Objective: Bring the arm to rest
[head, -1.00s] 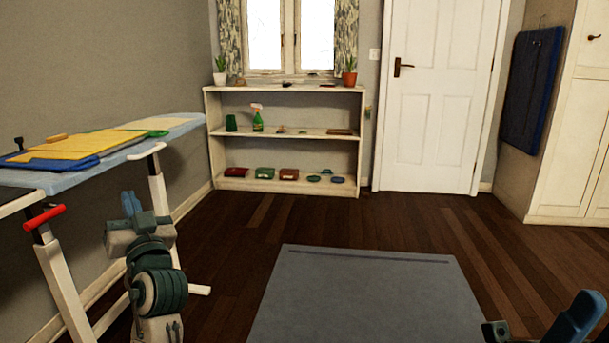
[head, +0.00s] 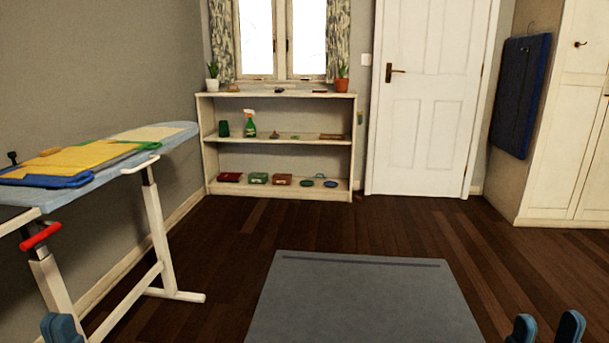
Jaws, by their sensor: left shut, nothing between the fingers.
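My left gripper (head: 62,328) shows at the bottom left edge of the head view. Its blue fingers are together with nothing between them, in front of the ironing board's legs. My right gripper (head: 545,328) shows at the bottom right. Its two blue fingertips stand apart with nothing visible between them. Most of both arms is below the picture's edge. Neither gripper touches anything that I can see.
A low white shelf (head: 275,97) holds small items by the far wall. A white door (head: 425,105) is shut.

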